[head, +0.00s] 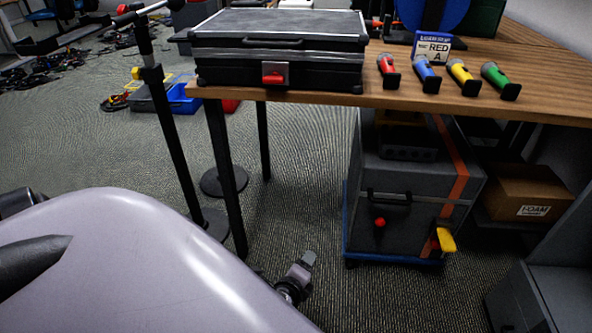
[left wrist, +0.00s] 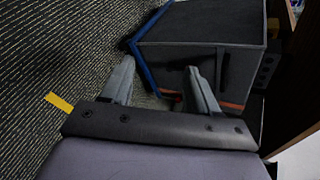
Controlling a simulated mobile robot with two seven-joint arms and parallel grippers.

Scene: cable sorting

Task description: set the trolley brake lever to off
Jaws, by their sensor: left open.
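The trolley (head: 347,246) is a low blue platform on the floor under the table. A grey case (head: 368,165) with an orange strap stands on it; the case also shows in the left wrist view (left wrist: 215,30). A lever with a red ball knob (head: 380,222) stands at its front, and a yellow tab (head: 446,240) sticks out at its front right. I cannot tell which is the brake lever or its setting. My left gripper (head: 303,264) is left of the trolley, low near the floor. Its fingers (left wrist: 160,66) are open, with nothing seen held. My right gripper is not in view.
The wooden table (head: 540,95) overhangs the trolley, with a dark leg (head: 225,170) at left. A cardboard box (head: 525,190) sits right of the trolley.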

